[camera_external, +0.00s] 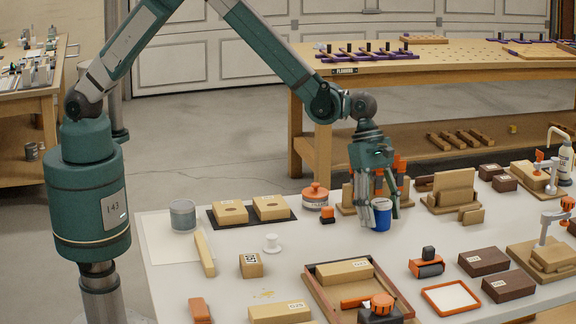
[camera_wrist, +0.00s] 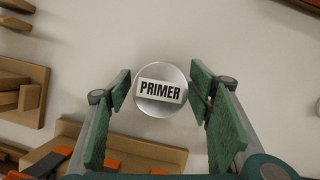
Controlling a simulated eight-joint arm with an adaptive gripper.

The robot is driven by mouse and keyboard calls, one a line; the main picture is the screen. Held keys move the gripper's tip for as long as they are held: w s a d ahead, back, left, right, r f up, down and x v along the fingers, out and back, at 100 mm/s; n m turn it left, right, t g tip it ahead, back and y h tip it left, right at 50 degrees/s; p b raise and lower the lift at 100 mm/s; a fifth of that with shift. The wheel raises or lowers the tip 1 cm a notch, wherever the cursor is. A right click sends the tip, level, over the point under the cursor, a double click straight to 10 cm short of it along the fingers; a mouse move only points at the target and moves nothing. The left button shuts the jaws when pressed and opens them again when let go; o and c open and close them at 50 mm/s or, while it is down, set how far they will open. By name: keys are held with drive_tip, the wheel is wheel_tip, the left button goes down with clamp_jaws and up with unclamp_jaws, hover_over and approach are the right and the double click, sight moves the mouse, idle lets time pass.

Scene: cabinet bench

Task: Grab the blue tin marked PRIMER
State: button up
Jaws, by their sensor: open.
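The blue tin (camera_external: 381,215) stands upright on the white bench top, partly hidden behind my gripper's fingers in the external view. In the wrist view its round silver lid (camera_wrist: 160,90) carries a white label reading PRIMER. My gripper (camera_external: 379,208) points down over the tin. In the wrist view my gripper (camera_wrist: 162,100) is open, with its green finger pads to the left and right of the lid. A gap shows between the lid and the pads on both sides, and the tin is not held.
Wooden blocks on a stand (camera_external: 454,188) are right of the tin. An orange-lidded jar (camera_external: 315,195) and a small orange-and-black item (camera_external: 327,215) are to its left. A wooden tray (camera_external: 325,297) lies in front. Bare bench surrounds the tin's front side.

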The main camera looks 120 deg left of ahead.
sight(382, 202)
drive_tip(key=c, duration=1.1)
drive_tip(key=shift+r, duration=0.15)
drive_tip(key=shift+r+p, duration=0.85)
drive_tip(key=shift+r, duration=4.05)
